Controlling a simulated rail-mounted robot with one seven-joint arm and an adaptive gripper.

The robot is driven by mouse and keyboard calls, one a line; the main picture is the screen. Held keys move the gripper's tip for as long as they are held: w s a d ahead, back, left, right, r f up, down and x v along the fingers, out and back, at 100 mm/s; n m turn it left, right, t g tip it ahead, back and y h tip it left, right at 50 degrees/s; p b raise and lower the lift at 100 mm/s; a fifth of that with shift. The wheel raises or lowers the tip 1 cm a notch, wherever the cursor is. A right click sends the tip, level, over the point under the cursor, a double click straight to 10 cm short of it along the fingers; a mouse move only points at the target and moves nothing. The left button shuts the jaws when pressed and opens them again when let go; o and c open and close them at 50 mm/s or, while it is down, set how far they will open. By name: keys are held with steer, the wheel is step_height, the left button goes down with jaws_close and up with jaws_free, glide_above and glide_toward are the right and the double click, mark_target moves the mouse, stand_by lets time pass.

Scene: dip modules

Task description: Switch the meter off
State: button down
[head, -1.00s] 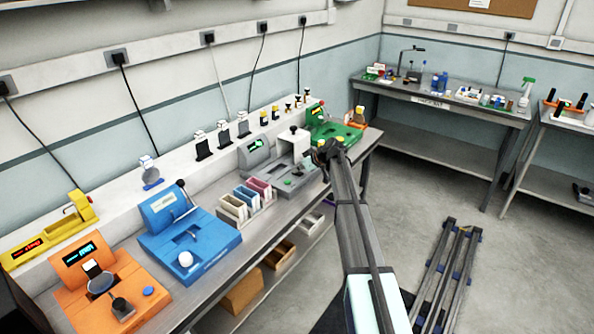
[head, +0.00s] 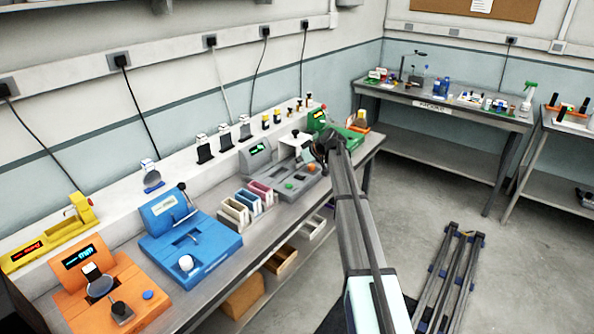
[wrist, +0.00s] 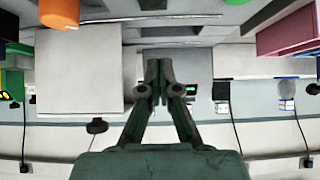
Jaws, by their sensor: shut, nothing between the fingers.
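No label marks a meter. A grey module (head: 265,171) on the bench has a lit green display (head: 257,147), a white block with a black top (head: 298,149), a green button (head: 289,186) and an orange knob (head: 311,168). My gripper (head: 322,148) is above the right end of this module, near the green module (head: 351,135). In the wrist view my gripper (wrist: 158,65) is shut and empty, its fingertips in front of a grey face. A green display (wrist: 190,90) shows just right of the fingers, and an orange knob (wrist: 60,12) at top left. Contact cannot be told.
Left along the bench stand pink, blue and cream bins (head: 235,213), a blue module (head: 216,243), an orange module (head: 140,285) and a yellow module (head: 30,246). Small devices line the white ledge behind. A second table (head: 450,117) stands at the back right. The floor is mostly open.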

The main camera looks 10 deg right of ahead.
steer(key=r+b+v, duration=0.1)
steer(key=b+v, duration=0.1)
steer(key=v, duration=0.7)
steer(key=shift+w+a+r+b, duration=0.2)
steer(key=shift+a+r+b, duration=0.05)
steer(key=shift+r+b, duration=0.05)
steer(key=shift+f, duration=0.1)
